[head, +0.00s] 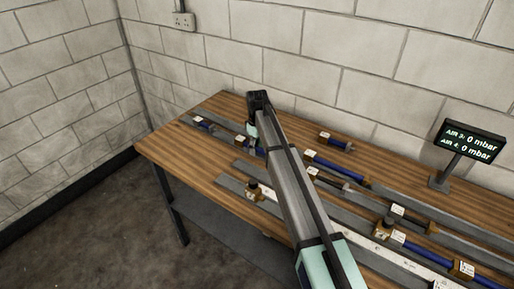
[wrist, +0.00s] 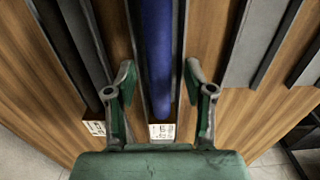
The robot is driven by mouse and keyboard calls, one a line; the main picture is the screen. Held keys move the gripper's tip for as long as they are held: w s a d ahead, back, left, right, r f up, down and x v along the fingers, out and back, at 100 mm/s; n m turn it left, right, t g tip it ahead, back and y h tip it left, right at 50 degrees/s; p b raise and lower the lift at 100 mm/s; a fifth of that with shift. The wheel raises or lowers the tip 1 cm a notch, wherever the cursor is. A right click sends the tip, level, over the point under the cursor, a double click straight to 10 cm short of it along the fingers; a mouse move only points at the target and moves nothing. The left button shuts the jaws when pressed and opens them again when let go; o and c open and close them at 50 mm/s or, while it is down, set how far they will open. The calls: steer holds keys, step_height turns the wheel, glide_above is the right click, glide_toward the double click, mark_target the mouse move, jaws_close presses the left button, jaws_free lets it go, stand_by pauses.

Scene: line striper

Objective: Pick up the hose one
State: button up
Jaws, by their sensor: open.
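A blue hose (wrist: 158,45) runs lengthwise up the middle of the wrist view. A brass-coloured end with a white label (wrist: 162,132) sits at its near end, partly hidden by my gripper body. My gripper (wrist: 160,70) is open, with one green finger on each side of the hose and gaps between. I cannot tell the height of the fingertips above it. In the head view my arm reaches over the wooden table and hides the fingertips. Several blue hose pieces show there: one at the far left (head: 204,124), one right of my arm (head: 322,162), and others toward the front right.
Grey rails (wrist: 248,40) lie parallel on both sides of the hose, and another labelled end (wrist: 95,128) is at left. The wooden table (head: 165,146) has bare room at its left end. A block wall is behind.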

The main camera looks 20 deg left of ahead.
jaws_close()
steer(key=shift+r, duration=0.2)
